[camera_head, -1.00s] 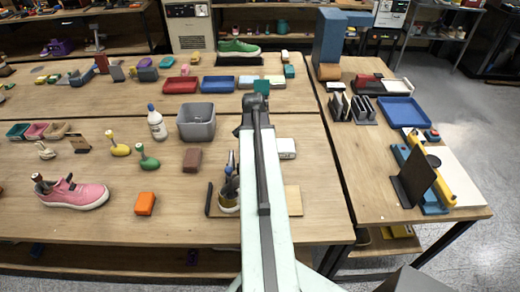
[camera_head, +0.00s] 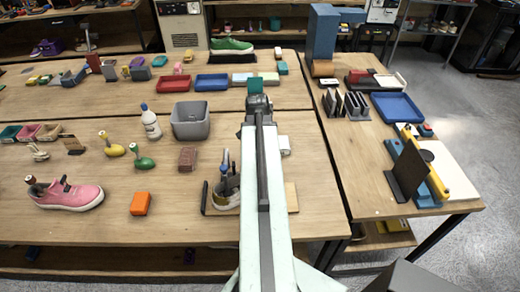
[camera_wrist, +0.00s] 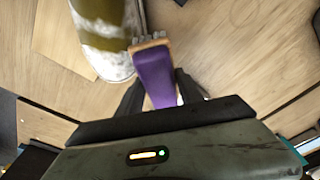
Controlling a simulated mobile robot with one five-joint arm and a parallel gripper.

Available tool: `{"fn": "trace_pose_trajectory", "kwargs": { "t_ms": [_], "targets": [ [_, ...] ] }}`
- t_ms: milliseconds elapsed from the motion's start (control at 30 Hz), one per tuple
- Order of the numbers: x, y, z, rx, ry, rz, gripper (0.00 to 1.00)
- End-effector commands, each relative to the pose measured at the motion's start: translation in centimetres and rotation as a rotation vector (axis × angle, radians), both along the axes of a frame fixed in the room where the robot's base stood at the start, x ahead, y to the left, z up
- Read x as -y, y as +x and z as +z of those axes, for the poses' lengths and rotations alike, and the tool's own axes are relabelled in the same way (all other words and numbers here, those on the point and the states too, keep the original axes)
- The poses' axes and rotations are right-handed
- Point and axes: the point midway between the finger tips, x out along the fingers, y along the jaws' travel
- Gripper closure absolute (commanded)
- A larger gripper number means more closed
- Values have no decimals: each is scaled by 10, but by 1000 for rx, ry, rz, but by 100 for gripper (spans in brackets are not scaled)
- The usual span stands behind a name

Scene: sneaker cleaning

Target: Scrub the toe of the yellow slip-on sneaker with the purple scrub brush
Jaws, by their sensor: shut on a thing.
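My gripper (camera_wrist: 160,92) is shut on the purple scrub brush (camera_wrist: 154,75) in the wrist view. The brush's tan head and pale bristles point away from my gripper, toward the sneaker. The yellow slip-on sneaker (camera_wrist: 100,30) is at the upper left of the wrist view, cut off by the top edge. It has an olive-yellow upper, whitish patches and a pale rim. The brush head overlaps the right side of its rounded end; I cannot tell whether the bristles touch it.
A pink sneaker (camera_head: 72,196) and an orange block (camera_head: 140,203) are farther left. A side table at right holds a blue tray (camera_head: 398,108).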

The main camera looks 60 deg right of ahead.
Motion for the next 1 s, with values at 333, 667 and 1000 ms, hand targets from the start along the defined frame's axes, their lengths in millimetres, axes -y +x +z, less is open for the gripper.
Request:
{"fn": "trace_pose_trajectory", "kwargs": {
  "t_ms": [333,667,1000],
  "targets": [
    [5,0,22,0,0,0,89],
    [14,-1,51,0,0,0,89],
    [15,-1,55,0,0,0,89]
  ]
}}
